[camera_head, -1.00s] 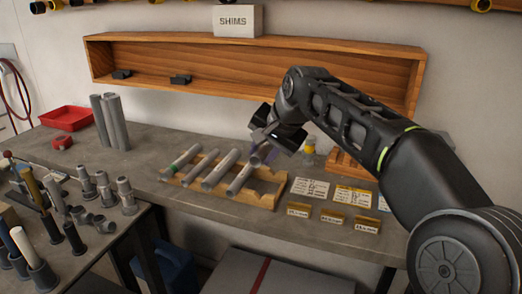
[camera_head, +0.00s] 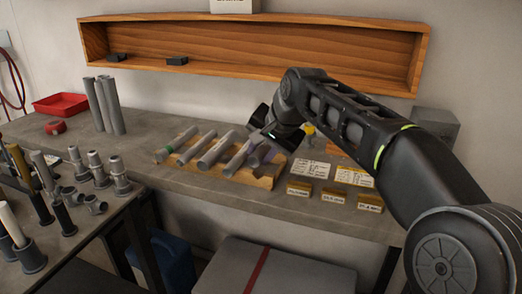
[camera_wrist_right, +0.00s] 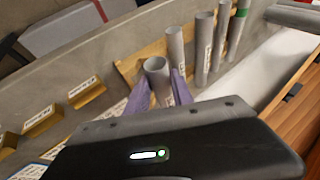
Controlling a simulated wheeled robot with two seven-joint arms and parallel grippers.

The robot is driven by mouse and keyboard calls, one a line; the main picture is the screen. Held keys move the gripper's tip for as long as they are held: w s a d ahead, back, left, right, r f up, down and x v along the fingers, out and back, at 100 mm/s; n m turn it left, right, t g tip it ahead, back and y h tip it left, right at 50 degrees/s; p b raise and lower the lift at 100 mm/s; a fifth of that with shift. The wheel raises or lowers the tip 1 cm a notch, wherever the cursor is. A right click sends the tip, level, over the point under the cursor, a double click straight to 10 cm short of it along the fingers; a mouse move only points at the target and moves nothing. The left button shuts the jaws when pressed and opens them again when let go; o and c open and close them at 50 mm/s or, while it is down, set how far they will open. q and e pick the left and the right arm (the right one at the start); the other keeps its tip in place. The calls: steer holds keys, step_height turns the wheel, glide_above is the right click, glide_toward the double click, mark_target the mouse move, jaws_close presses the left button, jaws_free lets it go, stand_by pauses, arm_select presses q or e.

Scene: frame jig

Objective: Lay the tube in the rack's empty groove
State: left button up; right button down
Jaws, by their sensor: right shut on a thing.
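The wooden rack (camera_head: 262,181) lies on the grey bench, with several grey tubes side by side in it. The leftmost tube (camera_head: 172,147) has a green band. My right gripper (camera_head: 266,150) is shut on a grey tube (camera_wrist_right: 157,72), held between its purple fingers in the wrist view (camera_wrist_right: 161,90). The held tube is over the rack's right end, beside the rightmost racked tube (camera_head: 237,160). The gripper partly hides it in the head view, and I cannot tell whether it touches the groove. My left gripper is out of view.
White label cards (camera_head: 311,168) and small yellow-brown blocks (camera_head: 331,195) lie right of the rack. Upright tubes (camera_head: 112,108) and a red tray (camera_head: 60,104) stand at the back left. A wooden shelf (camera_head: 250,48) runs along the wall. Dark fittings (camera_head: 118,172) crowd the left table.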

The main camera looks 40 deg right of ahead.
steer(key=shift+f+b, duration=0.95)
steer(key=shift+f, duration=0.6)
steer(key=shift+s+a+f+b, duration=0.1)
steer(key=shift+s+f+b, duration=0.1)
steer(key=shift+f, duration=0.15)
steer(key=shift+s+f+b, duration=0.1)
steer(key=shift+f+b, duration=0.1)
steer(key=shift+f, duration=0.15)
steer(key=c, duration=1.2)
jaws_free()
steer(key=shift+o, duration=0.8)
steer(key=shift+r, duration=0.2)
steer(key=shift+w+r+p, duration=0.15)
steer(key=shift+r+p, duration=0.15)
steer(key=shift+p, duration=0.3)
step_height(320, 180, up, 8)
steer(key=p, duration=0.7)
steer(key=shift+w+r, duration=0.1)
steer(key=shift+r, duration=0.1)
